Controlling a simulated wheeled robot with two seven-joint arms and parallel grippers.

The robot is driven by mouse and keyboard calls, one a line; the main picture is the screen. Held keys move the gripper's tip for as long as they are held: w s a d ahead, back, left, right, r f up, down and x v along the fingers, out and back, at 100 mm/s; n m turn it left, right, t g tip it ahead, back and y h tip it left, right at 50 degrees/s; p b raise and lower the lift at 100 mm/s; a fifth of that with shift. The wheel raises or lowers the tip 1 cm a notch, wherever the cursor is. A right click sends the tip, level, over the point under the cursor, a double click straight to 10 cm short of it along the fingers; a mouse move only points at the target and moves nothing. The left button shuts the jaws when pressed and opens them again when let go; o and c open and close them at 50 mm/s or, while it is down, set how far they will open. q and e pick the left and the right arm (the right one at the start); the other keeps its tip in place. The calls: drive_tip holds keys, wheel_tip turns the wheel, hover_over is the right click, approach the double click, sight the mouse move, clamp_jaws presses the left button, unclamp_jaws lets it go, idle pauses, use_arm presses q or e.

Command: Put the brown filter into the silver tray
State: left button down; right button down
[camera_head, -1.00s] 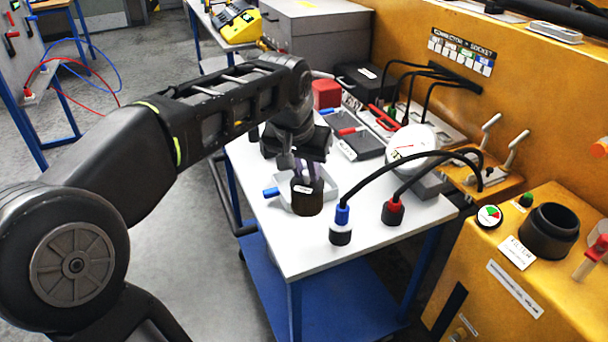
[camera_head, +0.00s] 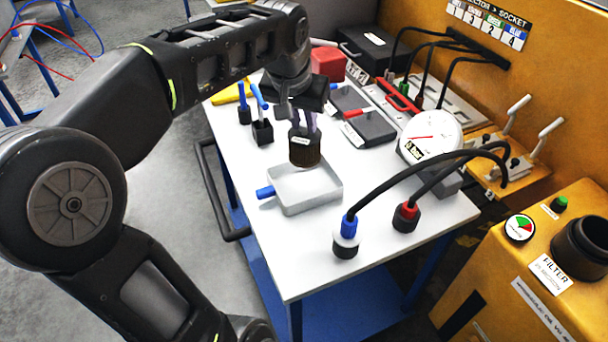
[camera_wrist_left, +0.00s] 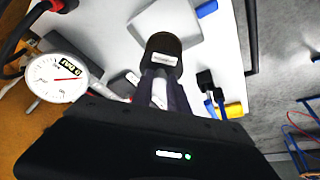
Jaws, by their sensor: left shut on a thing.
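The brown filter (camera_head: 305,149) is a short dark brown cylinder with a white label. My left gripper (camera_head: 303,124) is shut on its upper end and holds it upright. In the left wrist view the filter (camera_wrist_left: 163,45) sits between the fingertips (camera_wrist_left: 161,72). The silver tray (camera_head: 318,204) is a shallow grey tray with a blue handle on the white table. In the head view the filter overlaps the tray's far edge; it appears to be above it, but the exact height is hard to tell. My right gripper is not in view.
Blue and red capped cable plugs (camera_head: 346,238) stand in front of the tray. A white dial gauge (camera_head: 432,135) stands to its right. Small black holders with blue-handled tools (camera_head: 262,131) stand to the left.

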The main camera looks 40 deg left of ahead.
sight(302, 138)
use_arm(q)
drive_tip(key=shift+f, duration=2.8)
drive_tip(key=shift+f, duration=1.9)
drive_tip(key=shift+f, duration=0.15)
drive_tip(key=c, duration=1.3)
unclamp_jaws()
